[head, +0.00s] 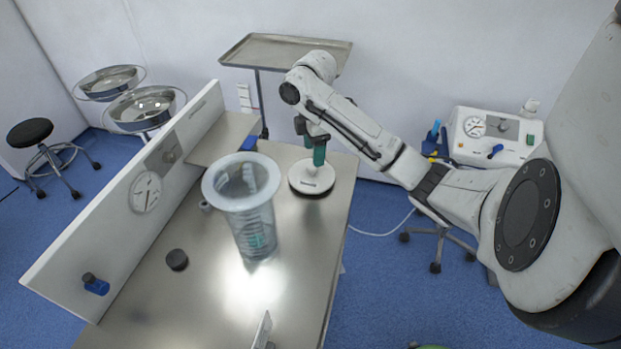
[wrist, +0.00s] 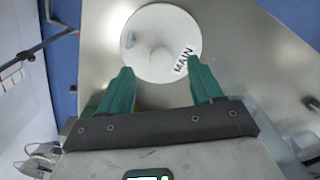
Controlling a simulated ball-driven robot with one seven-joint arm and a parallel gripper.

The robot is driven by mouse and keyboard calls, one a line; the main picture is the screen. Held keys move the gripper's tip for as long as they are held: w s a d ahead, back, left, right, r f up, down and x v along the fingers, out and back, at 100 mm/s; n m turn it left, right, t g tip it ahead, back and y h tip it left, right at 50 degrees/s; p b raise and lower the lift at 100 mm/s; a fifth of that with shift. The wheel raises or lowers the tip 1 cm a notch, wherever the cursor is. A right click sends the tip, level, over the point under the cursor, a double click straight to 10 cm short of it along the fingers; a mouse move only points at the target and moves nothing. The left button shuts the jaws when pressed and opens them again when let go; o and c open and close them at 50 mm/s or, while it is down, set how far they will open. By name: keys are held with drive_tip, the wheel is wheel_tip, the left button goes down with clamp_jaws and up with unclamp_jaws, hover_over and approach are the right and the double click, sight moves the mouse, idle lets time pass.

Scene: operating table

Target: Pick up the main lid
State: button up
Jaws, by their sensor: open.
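The main lid (head: 312,178) is a round white disc on the far right part of the metal table. In the wrist view the lid (wrist: 158,38) shows the word MAIN near its right edge, a central raised part and a small stub at its left. My gripper (head: 318,154) is above the lid in the head view, pointing down. In the wrist view my gripper (wrist: 160,80) has its two green fingers apart with nothing between them, near the lid's lower edge. I cannot tell whether a finger touches the lid.
A clear measuring canister (head: 250,215) stands on the metal table (head: 210,290), left of the lid. A small dark cap (head: 177,259) lies nearer the front. A white panel with a gauge (head: 145,192) runs along the left edge. A tray stand (head: 285,52) is behind.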

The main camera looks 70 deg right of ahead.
sight(312, 173)
drive_tip(key=shift+w+a+f, duration=0.1)
drive_tip(key=shift+f, duration=2.55)
drive_tip(key=shift+c, duration=0.4)
drive_tip(key=c, duration=1.1)
drive_tip(key=shift+r, duration=0.1)
